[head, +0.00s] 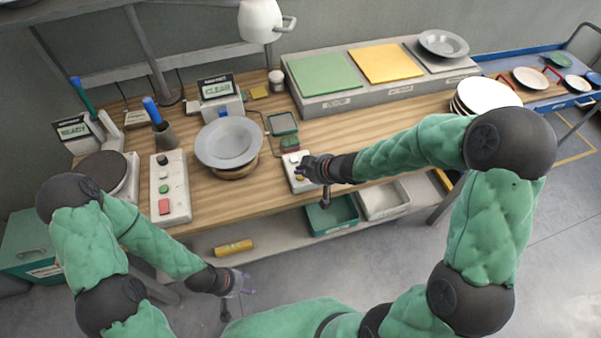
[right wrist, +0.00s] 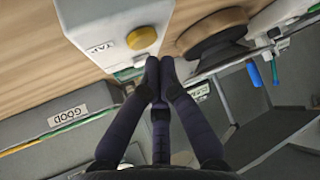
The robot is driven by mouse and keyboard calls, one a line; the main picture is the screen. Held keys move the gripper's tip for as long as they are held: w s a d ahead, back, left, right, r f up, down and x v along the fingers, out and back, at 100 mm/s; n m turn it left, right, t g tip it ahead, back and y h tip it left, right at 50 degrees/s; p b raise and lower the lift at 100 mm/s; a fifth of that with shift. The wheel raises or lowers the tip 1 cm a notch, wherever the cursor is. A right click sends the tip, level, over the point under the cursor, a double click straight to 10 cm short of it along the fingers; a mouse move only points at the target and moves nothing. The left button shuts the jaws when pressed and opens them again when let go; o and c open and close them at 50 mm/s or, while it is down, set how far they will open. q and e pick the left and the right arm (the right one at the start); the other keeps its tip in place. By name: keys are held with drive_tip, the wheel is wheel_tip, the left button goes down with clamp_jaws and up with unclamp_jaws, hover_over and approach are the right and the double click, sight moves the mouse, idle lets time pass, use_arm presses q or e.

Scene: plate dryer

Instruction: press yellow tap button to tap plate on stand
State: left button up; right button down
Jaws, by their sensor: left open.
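A grey plate (head: 228,141) lies on a round brown stand (head: 236,173) on the wooden table. To its right is a white tap box (head: 294,159), marked TAP on the box face in the right wrist view (right wrist: 85,25). The yellow tap button (right wrist: 141,37) shows there as a round cap on that face. My right gripper (head: 309,169) is over the box in the head view and hides part of it. In the right wrist view its fingertips (right wrist: 159,66) are together with nothing between them, close beside the button; contact cannot be told. My left gripper (head: 243,284) is open and empty, low in front of the table.
A control box (head: 170,188) with red and green buttons stands left of the plate. Green and yellow pads (head: 387,63) lie on a raised platform behind. White plates (head: 488,95) are stacked at the right. Bins (head: 332,216) sit on the lower shelf.

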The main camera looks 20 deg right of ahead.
sight(302, 178)
drive_tip(key=shift+r, duration=0.1)
wheel_tip(302, 178, up, 5)
drive_tip(key=p, duration=0.5)
idle(0.3)
idle(0.8)
